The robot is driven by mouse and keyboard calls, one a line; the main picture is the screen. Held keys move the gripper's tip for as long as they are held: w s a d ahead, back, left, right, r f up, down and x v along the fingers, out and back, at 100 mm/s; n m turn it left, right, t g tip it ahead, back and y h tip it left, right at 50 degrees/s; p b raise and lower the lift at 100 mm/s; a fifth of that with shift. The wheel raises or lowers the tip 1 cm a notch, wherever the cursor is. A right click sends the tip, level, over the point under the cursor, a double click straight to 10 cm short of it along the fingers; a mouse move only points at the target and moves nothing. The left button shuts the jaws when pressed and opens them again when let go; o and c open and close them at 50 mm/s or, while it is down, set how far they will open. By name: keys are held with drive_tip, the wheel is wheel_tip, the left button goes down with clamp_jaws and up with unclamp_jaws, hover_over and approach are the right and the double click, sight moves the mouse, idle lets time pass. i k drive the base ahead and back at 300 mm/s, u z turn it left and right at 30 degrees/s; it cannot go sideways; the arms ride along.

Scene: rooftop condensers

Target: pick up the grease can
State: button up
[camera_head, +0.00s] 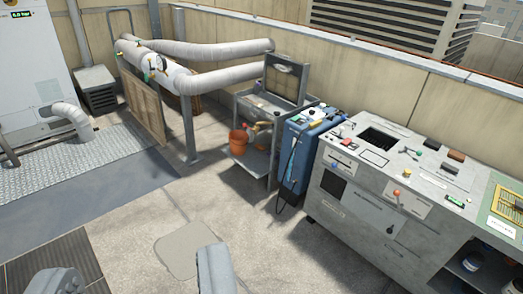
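No can is clearly readable as the grease can. A small blue-and-white can (473,261) stands in the open lower shelf of the grey workbench at the far right, partly in shadow; its label is too small to read. My gripper (137,260) shows at the bottom edge as two grey fingers set wide apart. It is open, with only bare floor and a grating between and behind the fingers. It is well to the left of the bench and touches nothing that I can see.
The grey workbench (365,205) fills the right side. A blue cabinet (299,160) and a grey cart (257,165) with an orange bucket (238,141) stand left of it. Large pipes (215,52) run behind. The concrete floor in the middle is clear.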

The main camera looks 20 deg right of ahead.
sight(470, 264)
drive_tip(key=z, duration=0.5)
drive_tip(key=i, duration=1.2)
drive_tip(key=z, duration=1.2)
drive_tip(key=i, duration=0.6)
drive_tip(key=z, duration=0.35)
drive_tip(key=k, duration=0.85)
drive_tip(key=z, duration=0.15)
drive_tip(key=i, duration=0.85)
drive_tip(key=u, duration=0.05)
